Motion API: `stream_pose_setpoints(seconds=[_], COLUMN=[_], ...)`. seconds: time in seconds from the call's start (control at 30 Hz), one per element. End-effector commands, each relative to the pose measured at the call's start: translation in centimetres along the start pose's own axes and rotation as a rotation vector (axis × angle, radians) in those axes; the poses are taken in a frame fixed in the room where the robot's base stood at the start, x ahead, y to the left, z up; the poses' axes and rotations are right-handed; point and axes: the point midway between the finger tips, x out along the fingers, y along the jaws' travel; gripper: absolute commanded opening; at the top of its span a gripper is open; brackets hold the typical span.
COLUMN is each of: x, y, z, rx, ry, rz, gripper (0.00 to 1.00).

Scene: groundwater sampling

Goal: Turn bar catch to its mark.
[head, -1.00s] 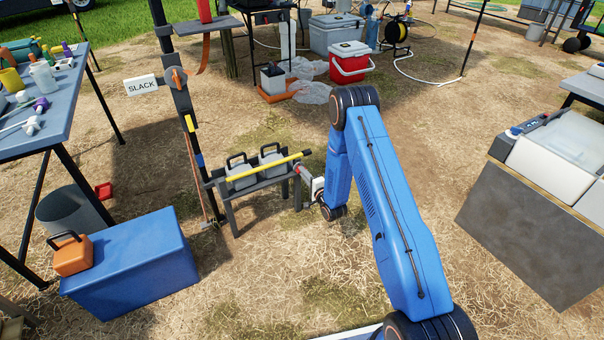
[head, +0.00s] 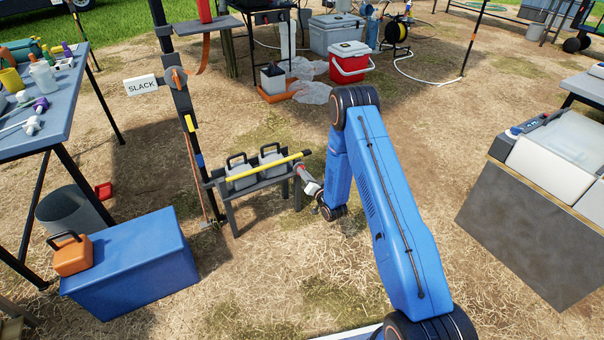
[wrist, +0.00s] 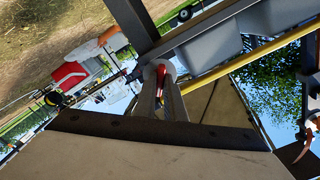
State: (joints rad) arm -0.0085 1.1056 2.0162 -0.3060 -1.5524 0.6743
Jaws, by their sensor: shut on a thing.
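A dark rack (head: 232,212) holds two grey jugs (head: 242,180) with black handles, and a yellow bar (head: 250,171) with a black end lies across them. My gripper (head: 300,171) is at the rack's right end, just below the bar's end. In the wrist view my gripper's fingers (wrist: 161,90) are shut on a red catch handle (wrist: 161,72), beside a pale round part. The yellow bar (wrist: 235,62) and the jugs (wrist: 212,48) show to its right there. The fingers hide much of the catch, and I cannot make out its mark.
A blue chest (head: 135,268) with an orange can (head: 72,257) stands left of the rack. A post with a SLACK sign (head: 141,86) rises behind it. A red and white cooler (head: 350,62) stands farther back. Bare ground lies in front of the rack.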

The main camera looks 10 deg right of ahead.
Motion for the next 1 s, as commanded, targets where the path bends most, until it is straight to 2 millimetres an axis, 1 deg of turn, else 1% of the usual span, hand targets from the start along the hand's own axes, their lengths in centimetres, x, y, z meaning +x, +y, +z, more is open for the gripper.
stream_pose_setpoints(seconds=[0.3,0.6,0.7,0.93,0.97,1.0], x=[-0.08,-0.10,-0.10,-0.11,-0.11,-0.11], y=[0.10,0.11,0.12,0.12,0.12,0.12], z=[0.07,0.08,0.08,0.09,0.09,0.08], rx=[-0.325,-0.612,-0.660,-0.670,-0.670,-0.669], ry=[-0.001,-0.002,-0.002,-0.002,-0.002,-0.002], rz=[0.002,0.002,0.002,0.002,0.002,0.002], gripper=[0.00,0.00,0.00,0.00,0.14,0.24])
